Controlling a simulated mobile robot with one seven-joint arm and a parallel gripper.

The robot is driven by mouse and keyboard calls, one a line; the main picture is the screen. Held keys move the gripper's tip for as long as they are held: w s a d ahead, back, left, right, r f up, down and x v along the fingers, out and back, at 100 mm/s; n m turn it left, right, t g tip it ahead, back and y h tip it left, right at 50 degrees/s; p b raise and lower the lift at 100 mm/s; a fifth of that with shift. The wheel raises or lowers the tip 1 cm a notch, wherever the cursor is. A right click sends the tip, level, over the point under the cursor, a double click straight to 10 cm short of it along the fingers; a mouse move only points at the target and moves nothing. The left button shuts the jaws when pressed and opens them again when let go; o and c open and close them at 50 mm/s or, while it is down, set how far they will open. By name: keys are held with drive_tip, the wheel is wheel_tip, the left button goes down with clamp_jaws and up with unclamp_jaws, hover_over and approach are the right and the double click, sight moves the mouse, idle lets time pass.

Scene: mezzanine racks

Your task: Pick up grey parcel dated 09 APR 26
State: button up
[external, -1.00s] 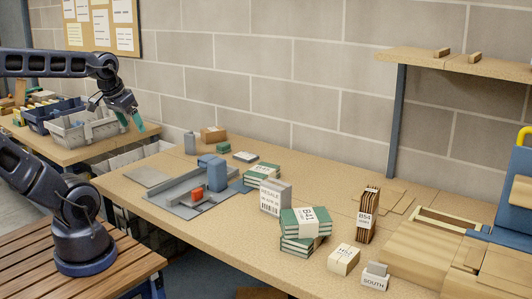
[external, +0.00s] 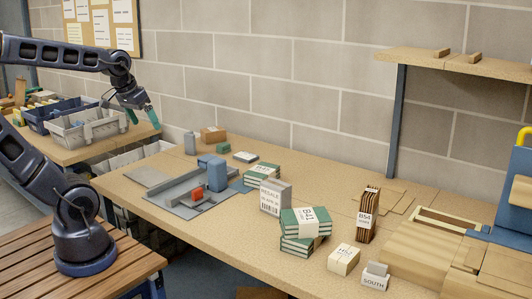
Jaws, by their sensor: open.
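A grey parcel (external: 271,197) stands upright on the bench, with a white label that reads "RESALE" above a smaller date line and a barcode. The date is too small to read for certain. Green-and-white bundles stand behind it and to its right. My gripper (external: 152,115) has teal fingertips and is at the upper left, above the far left end of the bench and well away from the parcel. It is open and holds nothing that I can see.
Green bundles (external: 304,228), a cream parcel (external: 343,259), a "SOUTH" block (external: 375,276) and a brown "B54" stack (external: 367,214) stand right of the parcel. A grey fixture (external: 180,199) with blue and red blocks lies left. A shelf (external: 470,67) overhangs the right side.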

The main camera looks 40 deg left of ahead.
drive_tip(key=w+d+f, duration=0.3)
drive_tip(key=w+d, duration=0.3)
drive_tip(key=w, duration=0.4)
hover_over(278, 192)
drive_tip(key=a, duration=0.3)
wheel_tip(278, 192, down, 14)
drive_tip(key=shift+m, duration=0.3)
drive_tip(key=shift+a+x, duration=0.15)
drive_tip(key=shift+x, duration=2.4)
drive_tip(key=shift+a+x, duration=0.1)
drive_tip(key=shift+x, duration=2.45)
drive_tip(key=c, duration=1)
drive_tip(key=shift+r, duration=0.1)
